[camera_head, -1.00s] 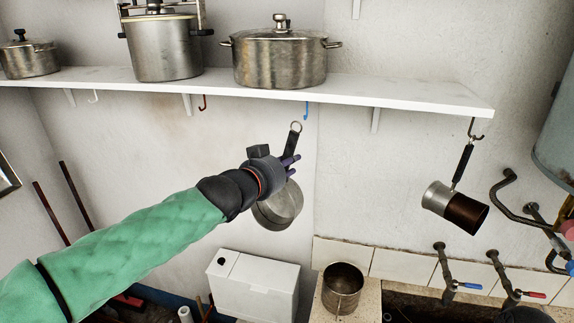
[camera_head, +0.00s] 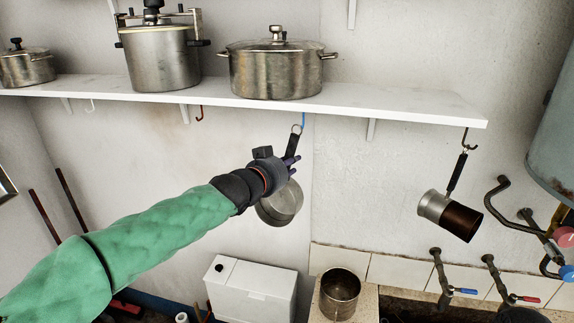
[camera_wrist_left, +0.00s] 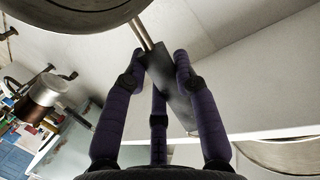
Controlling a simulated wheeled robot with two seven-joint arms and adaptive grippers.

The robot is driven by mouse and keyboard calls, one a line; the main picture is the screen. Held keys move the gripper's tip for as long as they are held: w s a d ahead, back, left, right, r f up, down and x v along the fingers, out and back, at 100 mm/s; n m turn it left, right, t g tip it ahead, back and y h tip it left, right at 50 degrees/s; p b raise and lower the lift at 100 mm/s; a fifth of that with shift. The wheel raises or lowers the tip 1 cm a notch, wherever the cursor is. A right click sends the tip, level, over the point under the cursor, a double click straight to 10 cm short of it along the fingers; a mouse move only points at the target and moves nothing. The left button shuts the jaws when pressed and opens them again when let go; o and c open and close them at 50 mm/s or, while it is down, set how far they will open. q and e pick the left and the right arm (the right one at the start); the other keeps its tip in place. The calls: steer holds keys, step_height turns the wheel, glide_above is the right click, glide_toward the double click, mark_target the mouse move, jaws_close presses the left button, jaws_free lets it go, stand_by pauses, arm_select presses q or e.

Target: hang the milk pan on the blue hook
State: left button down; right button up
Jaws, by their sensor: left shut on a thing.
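My left gripper (camera_head: 283,167) is shut on the black handle (camera_head: 292,145) of the milk pan (camera_head: 280,204). The pan hangs down below the gripper, with the ring at the handle's end on top. The blue hook (camera_head: 303,119) is under the shelf's front part, and the ring (camera_head: 297,129) is right by its lower end. I cannot tell whether the ring is around the hook or only in front of it. In the left wrist view the fingers (camera_wrist_left: 158,85) close around the dark handle (camera_wrist_left: 172,92), and the pan body (camera_wrist_left: 70,12) is at the top. My right gripper is not in view.
The white shelf (camera_head: 400,107) carries a large lidded pot (camera_head: 275,72) and other pots. A red hook (camera_head: 199,114) and a white hook (camera_head: 90,106) are to the left. A dark-handled pot (camera_head: 450,214) hangs at right. A metal pot (camera_head: 339,291) stands below, near the taps.

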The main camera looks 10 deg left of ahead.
arm_select(q)
steer(key=shift+w+p, duration=0.85)
steer(key=shift+w, duration=0.9)
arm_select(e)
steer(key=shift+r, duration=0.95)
arm_select(q)
steer(key=shift+w+f+b, duration=0.35)
steer(key=shift+w+f, duration=0.15)
steer(key=shift+f, duration=0.15)
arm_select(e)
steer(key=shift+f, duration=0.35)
arm_select(q)
steer(key=shift+c, duration=1.5)
jaws_free()
steer(key=shift+f, duration=0.15)
steer(key=shift+s, duration=0.1)
